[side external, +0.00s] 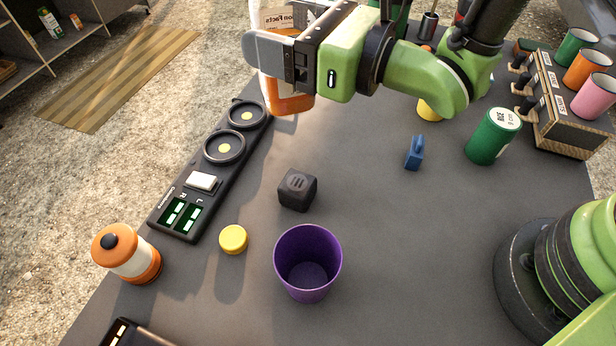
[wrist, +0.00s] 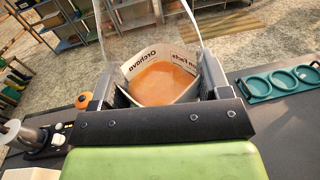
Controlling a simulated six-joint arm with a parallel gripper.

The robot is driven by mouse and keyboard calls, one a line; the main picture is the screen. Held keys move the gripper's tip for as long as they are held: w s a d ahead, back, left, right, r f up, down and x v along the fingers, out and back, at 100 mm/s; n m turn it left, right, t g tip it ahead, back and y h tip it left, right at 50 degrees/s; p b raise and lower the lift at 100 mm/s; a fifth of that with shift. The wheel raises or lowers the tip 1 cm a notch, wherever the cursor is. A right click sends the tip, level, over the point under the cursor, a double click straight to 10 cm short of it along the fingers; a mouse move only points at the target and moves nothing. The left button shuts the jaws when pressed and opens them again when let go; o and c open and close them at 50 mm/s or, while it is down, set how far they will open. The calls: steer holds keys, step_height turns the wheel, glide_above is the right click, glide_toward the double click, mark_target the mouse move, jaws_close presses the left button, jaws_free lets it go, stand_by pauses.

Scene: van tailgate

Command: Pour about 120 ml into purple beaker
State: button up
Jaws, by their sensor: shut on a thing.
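A purple beaker (side external: 308,262) stands upright on the dark grey table at the front middle in the side view, and no liquid shows in it. My gripper (side external: 275,58) is at the top of the side view, well behind and above the beaker. In the wrist view, the carton (wrist: 160,92) sits between my gripper's fingers (wrist: 158,82) and shows orange liquid inside. The carton looks about upright. The beaker is not in the wrist view.
A black double-ring scale (side external: 186,208) with a lit display lies left of the beaker. Near the beaker are a yellow cap (side external: 233,240), a black cube (side external: 297,190) and an orange-white jar (side external: 128,254). A green tin (side external: 492,137), blue clip (side external: 414,153) and cup rack (side external: 570,125) are right.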

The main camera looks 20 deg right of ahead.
steer(key=s+a+n+g+y, duration=0.3)
steer(key=s+n+g+y, duration=0.4)
steer(key=s+n+g, duration=0.35)
steer(key=s+d+n+g+h, duration=0.2)
steer(key=s+d+n+g, duration=0.15)
steer(key=s+g, duration=0.4)
steer(key=s+d+n+g+h, duration=0.2)
steer(key=s+d+n+g, duration=0.1)
steer(key=s+n+g, duration=0.4)
step_height(320, 180, down, 14)
steer(key=w+m, duration=0.1)
steer(key=m, duration=0.1)
steer(key=shift+w+m+g, duration=0.3)
steer(key=shift+g, duration=0.1)
